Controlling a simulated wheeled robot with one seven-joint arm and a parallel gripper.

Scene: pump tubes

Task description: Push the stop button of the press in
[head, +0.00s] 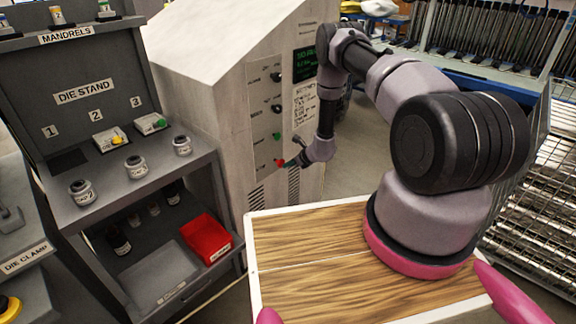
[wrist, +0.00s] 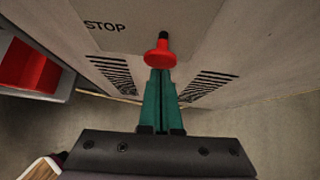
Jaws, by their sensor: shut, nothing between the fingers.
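The stop button (wrist: 160,56) is a red mushroom-shaped cap on a dark stem, standing out from the press panel under the STOP label (wrist: 105,27). In the head view the red stop button (head: 279,162) is the lowest control on the pale press cabinet (head: 232,110). My gripper (wrist: 160,74) has its green fingers shut together and empty, with the tips right at the red cap in the wrist view. In the head view my gripper (head: 287,163) points left at the button. I cannot tell whether the tips touch it or how far it is pushed in.
Above the stop button are a green button (head: 277,135) and black knobs. A grey die stand (head: 110,200) with jars and a red bin (head: 207,238) stands to the left. Vents flank the fingers below the panel.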

